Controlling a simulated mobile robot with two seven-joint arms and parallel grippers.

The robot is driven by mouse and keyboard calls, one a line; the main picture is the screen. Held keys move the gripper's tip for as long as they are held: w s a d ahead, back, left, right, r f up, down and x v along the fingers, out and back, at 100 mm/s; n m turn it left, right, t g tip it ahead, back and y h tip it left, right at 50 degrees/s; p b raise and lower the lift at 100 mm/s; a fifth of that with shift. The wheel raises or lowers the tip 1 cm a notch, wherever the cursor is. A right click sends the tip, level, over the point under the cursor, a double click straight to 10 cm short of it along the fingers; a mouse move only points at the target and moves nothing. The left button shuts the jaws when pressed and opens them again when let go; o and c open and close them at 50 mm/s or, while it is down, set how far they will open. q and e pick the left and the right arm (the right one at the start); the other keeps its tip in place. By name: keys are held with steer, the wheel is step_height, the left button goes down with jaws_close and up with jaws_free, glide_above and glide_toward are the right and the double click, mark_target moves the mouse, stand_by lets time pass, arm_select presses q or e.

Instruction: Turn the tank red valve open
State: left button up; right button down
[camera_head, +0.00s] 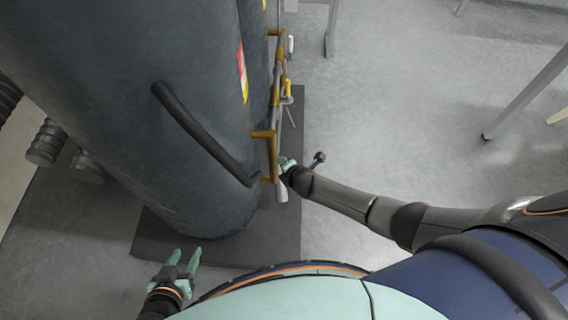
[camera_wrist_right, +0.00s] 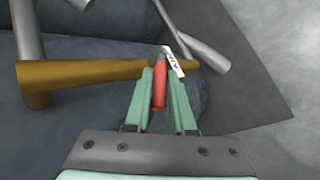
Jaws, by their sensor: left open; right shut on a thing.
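The tank (camera_head: 170,100) is a large dark grey cylinder in the left half of the head view. Brass and grey piping (camera_head: 273,150) runs along its right side. The red valve handle (camera_wrist_right: 159,88) shows in the right wrist view, between the green fingers of my right gripper (camera_wrist_right: 161,92), which is shut on it. A brass pipe (camera_wrist_right: 90,72) passes behind the fingers. In the head view my right gripper (camera_head: 287,166) is at the lower end of the piping, and the red handle is hidden there. My left gripper (camera_head: 184,260) is open and empty, low in front of the tank.
A dark base plate (camera_head: 215,245) lies under the tank. A black curved bar (camera_head: 200,132) is fixed on the tank's side. Metal legs (camera_head: 525,95) stand at the right. The grey floor (camera_head: 400,110) between them and the tank is clear.

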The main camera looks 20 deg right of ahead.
arm_select(q)
steer(key=shift+d+r, duration=0.1)
arm_select(e)
steer(key=c, duration=0.8)
jaws_free()
steer(key=shift+o, duration=0.2)
arm_select(q)
steer(key=shift+r, duration=0.1)
arm_select(e)
steer(key=shift+s, duration=0.1)
steer(key=shift+s+r+p, duration=0.15)
steer(key=shift+r+p, duration=0.15)
arm_select(q)
steer(key=r+p, duration=0.1)
steer(key=a+r+p, duration=0.1)
steer(key=p, duration=0.1)
steer(key=s+r+p, duration=0.1)
steer(key=r+p, duration=0.1)
steer(key=shift+a, duration=0.4)
arm_select(e)
steer(key=v, duration=1.1)
steer(key=shift+s+r, duration=0.25)
steer(key=shift+s, duration=0.05)
steer(key=shift+c, duration=0.2)
